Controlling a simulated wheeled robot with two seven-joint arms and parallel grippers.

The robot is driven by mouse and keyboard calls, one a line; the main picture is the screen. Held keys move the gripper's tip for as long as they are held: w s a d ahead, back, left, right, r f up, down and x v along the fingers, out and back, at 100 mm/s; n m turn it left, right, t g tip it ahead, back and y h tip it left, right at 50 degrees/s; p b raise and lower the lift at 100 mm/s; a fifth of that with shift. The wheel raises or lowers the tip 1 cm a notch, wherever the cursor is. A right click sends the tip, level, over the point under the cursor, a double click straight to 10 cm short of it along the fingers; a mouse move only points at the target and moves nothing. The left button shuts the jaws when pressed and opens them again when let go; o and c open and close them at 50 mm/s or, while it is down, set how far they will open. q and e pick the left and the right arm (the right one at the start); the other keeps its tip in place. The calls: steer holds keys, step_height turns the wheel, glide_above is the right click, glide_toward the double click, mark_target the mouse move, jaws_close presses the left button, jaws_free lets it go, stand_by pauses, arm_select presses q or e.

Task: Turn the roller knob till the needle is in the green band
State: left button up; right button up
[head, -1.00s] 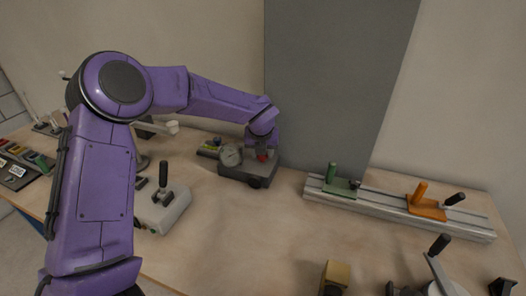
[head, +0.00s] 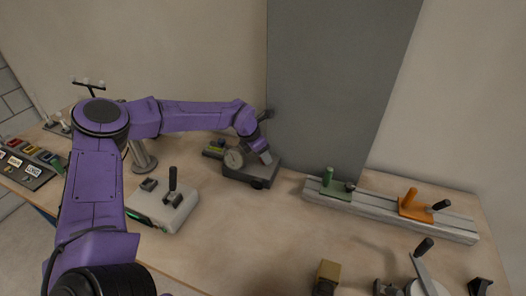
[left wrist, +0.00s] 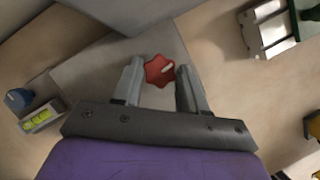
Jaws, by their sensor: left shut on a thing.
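The gauge box (head: 240,174) is a dark grey block on the table, with a round dial (head: 234,158) on its upper left. The dial's needle and green band are too small to make out. A red lobed knob (left wrist: 158,70) sits on the box's top and shows in the left wrist view. My left gripper (left wrist: 160,66) is shut on this red knob, one finger on each side. In the head view my left gripper (head: 265,157) leans over the right part of the box and hides most of the knob. My right gripper is not in view.
A grey joystick box (head: 165,207) stands in front of the gauge box. A rail (head: 375,207) with green and orange carriages lies to the right. A small level (head: 213,150) sits behind left, near a tall grey panel (head: 335,80). The table's middle is clear.

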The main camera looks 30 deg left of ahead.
mark_target(250, 165)
arm_select(q)
steer(key=shift+a+f+m+g+h+b, duration=0.1)
steer(key=shift+m+g+h+b, duration=0.2)
steer(key=shift+m, duration=0.75)
steer(key=shift+a+m+g+h+b, duration=0.15)
steer(key=shift+m+h+b, duration=0.25)
steer(key=shift+m, duration=0.65)
steer(key=shift+d, duration=0.1)
steer(key=o, duration=1.1)
steer(key=shift+c, duration=0.2)
steer(key=b+v, duration=0.1)
steer(key=v, duration=0.9)
steer(key=shift+r, duration=0.3)
